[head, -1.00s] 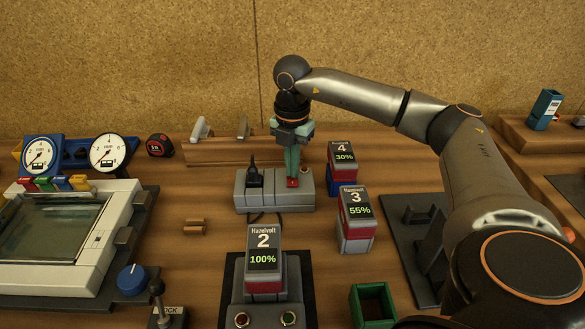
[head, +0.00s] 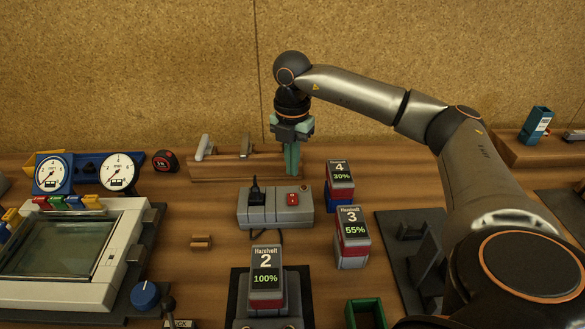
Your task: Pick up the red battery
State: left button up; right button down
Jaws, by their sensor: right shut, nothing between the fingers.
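Three dark batteries with green charge readouts and red lower parts show in the head view. Battery 2 (head: 266,270), reading 100%, stands at the front on a dark base. Battery 3 (head: 351,232), reading 55%, stands right of centre in a grey holder. Battery 4 (head: 340,178), reading 30%, stands behind it in a blue holder. My right gripper (head: 291,172) points down with its greenish fingers shut and empty, left of battery 4 and above the far side of a grey power strip. My left gripper is not in view.
The grey power strip (head: 262,209) has a black plug (head: 256,192) and a red switch (head: 292,199). A white-framed screen (head: 108,287) and gauges (head: 118,172) stand left. A green open box (head: 366,314) is at front right. A wooden rack (head: 235,168) stands behind.

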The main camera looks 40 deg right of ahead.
aim_at(266, 284)
jog(key=k, duration=1)
